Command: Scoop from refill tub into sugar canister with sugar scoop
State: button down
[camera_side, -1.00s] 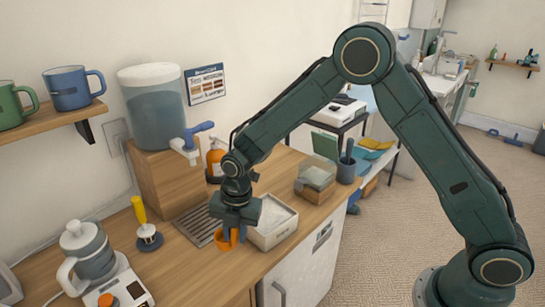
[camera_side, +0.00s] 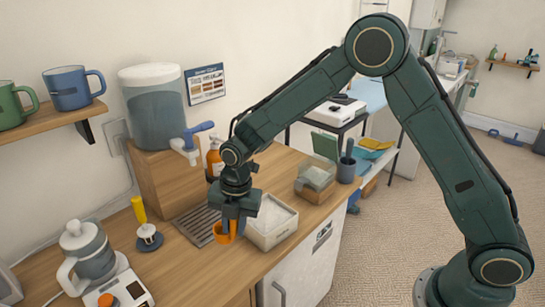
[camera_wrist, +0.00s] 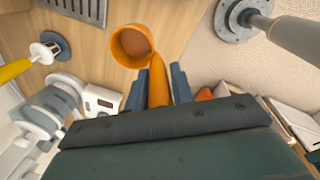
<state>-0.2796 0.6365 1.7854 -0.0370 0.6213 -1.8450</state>
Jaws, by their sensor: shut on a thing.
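My gripper (camera_side: 236,222) is shut on the orange sugar scoop (camera_side: 225,232), above the counter between the metal drip grate and a white tub. In the wrist view the scoop (camera_wrist: 132,45) points away from my gripper (camera_wrist: 160,85), its handle between the fingers. Its bowl shows a brownish inside; I cannot tell whether it holds anything. The white open tub (camera_side: 286,228), which looks like the refill tub, holds pale, grainy stuff and stands just right of my gripper. A clear box on a wooden base (camera_side: 316,178) stands behind it; I cannot tell whether it is the sugar canister.
The drip grate (camera_side: 196,228) lies left of my gripper, below a water dispenser (camera_side: 155,108). An orange bottle (camera_side: 214,160) stands behind my wrist. A yellow-handled tamper (camera_side: 150,237) and a white kettle-like jug (camera_side: 88,255) stand at the left. A dark cup (camera_side: 346,170) stands at the right.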

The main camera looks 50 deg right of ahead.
jog(key=shift+d, duration=0.1)
jog(key=w+d+r, duration=0.1)
jog(key=d+r, duration=0.3)
jog(key=d, duration=1.1)
jog(key=shift+w+d+r, duration=0.2)
jog(key=shift+d, duration=0.15)
jog(key=shift+w, duration=0.1)
notch_tip(320, 180, down, 10)
jog(key=w+g, duration=0.2)
jog(key=g, duration=0.2)
jog(key=shift+f+m, duration=0.2)
jog(key=shift+m, duration=0.1)
dwell(1.4)
jog(key=shift+r, duration=0.1)
dwell(1.5)
